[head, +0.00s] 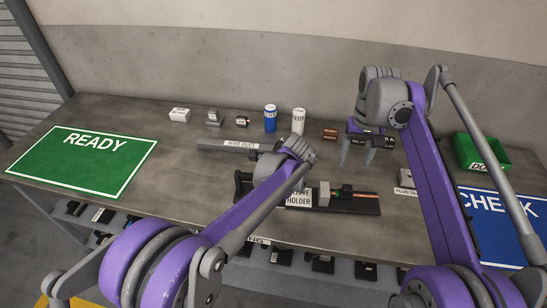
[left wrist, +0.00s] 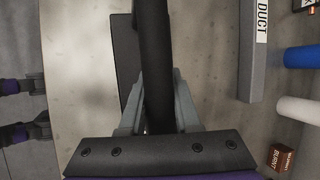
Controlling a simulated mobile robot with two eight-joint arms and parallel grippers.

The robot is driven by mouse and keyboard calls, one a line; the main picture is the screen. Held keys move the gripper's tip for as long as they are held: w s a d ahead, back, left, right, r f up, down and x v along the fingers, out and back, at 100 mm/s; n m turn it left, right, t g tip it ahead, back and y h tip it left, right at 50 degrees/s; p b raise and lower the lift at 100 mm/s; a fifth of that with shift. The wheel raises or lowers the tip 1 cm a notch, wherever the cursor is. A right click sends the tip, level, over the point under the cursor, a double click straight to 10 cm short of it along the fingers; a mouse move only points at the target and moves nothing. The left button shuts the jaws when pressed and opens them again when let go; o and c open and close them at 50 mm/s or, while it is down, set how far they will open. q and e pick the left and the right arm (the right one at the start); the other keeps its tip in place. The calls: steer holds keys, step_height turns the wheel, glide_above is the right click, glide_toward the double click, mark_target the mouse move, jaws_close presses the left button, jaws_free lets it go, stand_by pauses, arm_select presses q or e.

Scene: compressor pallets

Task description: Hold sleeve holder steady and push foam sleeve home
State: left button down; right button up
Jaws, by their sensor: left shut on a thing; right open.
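The sleeve holder (head: 368,207) is a long dark base with a white label near the front of the bench. A grey block (head: 324,192) stands on it, with a small dark part and a copper-coloured rod (head: 365,195) to the right. My left gripper (left wrist: 158,85) is shut on a long black round bar, which looks like the foam sleeve (left wrist: 153,35). The bar lies above a dark plate (left wrist: 124,60), probably the holder's base. In the head view my left wrist hides the grip and the holder's middle. My right gripper (head: 357,162) is open and empty, behind and above the holder.
A grey labelled duct (head: 222,145) lies behind the holder. A blue can (head: 270,119), a white roll (head: 298,121) and small parts line the back. A green READY mat (head: 80,165) is left; a green bin (head: 483,153) and blue CHECK mat (head: 505,225) are right.

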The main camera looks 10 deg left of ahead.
arm_select(q)
steer(key=shift+d+f, duration=0.1)
steer(key=c, duration=0.5)
jaws_free()
steer(key=shift+c, duration=0.2)
